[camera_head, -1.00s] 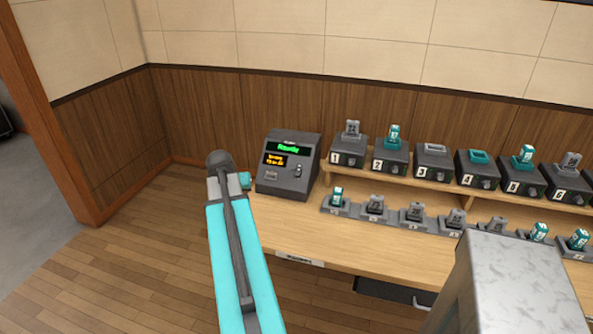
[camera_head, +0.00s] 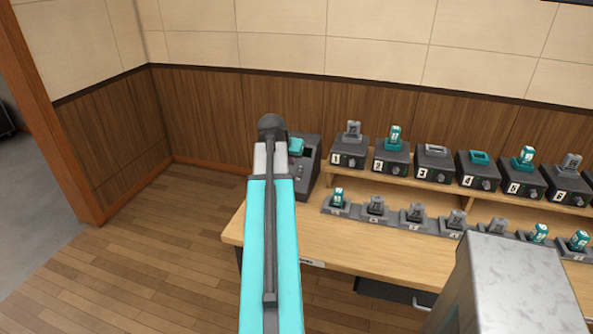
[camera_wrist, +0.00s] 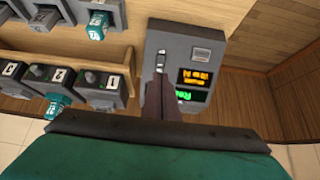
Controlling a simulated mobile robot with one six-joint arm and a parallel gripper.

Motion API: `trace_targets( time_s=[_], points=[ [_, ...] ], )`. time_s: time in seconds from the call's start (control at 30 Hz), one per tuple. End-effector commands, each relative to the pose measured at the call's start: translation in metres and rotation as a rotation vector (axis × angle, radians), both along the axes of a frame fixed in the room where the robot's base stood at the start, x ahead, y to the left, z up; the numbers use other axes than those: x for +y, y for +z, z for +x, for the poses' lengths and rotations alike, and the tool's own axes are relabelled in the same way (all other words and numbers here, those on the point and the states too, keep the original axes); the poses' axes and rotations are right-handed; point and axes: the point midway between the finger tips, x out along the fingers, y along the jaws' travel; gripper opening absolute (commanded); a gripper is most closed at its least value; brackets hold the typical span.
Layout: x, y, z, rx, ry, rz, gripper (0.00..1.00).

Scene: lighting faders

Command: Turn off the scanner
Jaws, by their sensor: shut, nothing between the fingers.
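The scanner (camera_head: 309,165) is a dark grey box at the left end of the desk, largely hidden behind my arm in the head view. In the wrist view the scanner (camera_wrist: 172,43) appears upside down, with an orange-lit display (camera_wrist: 195,77) and a green-lit display (camera_wrist: 190,95). A small lever switch (camera_wrist: 158,63) sits on its front face. My gripper (camera_wrist: 157,80) is shut and empty, its dark fingers pointing at the face close to the switch. I cannot tell whether they touch it. In the head view my arm hides the fingers.
A raised shelf (camera_head: 440,178) right of the scanner carries several numbered dark units (camera_head: 350,150) with grey or teal pieces. A lower row of small holders (camera_head: 415,213) stands on the desk (camera_head: 350,243). Wood-panelled walls (camera_head: 200,120) close the back; the floor at left is clear.

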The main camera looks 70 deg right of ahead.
Motion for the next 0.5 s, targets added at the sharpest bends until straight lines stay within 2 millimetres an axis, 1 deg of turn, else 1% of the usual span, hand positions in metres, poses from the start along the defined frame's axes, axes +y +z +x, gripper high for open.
trace_targets(
  time_s=[0.27,0.5],
  points=[
    [-0.007,-0.008,0.001,0.001,0.001,0.002,0.00],
    [-0.022,-0.026,0.002,0.002,0.000,0.002,0.00]
  ],
)
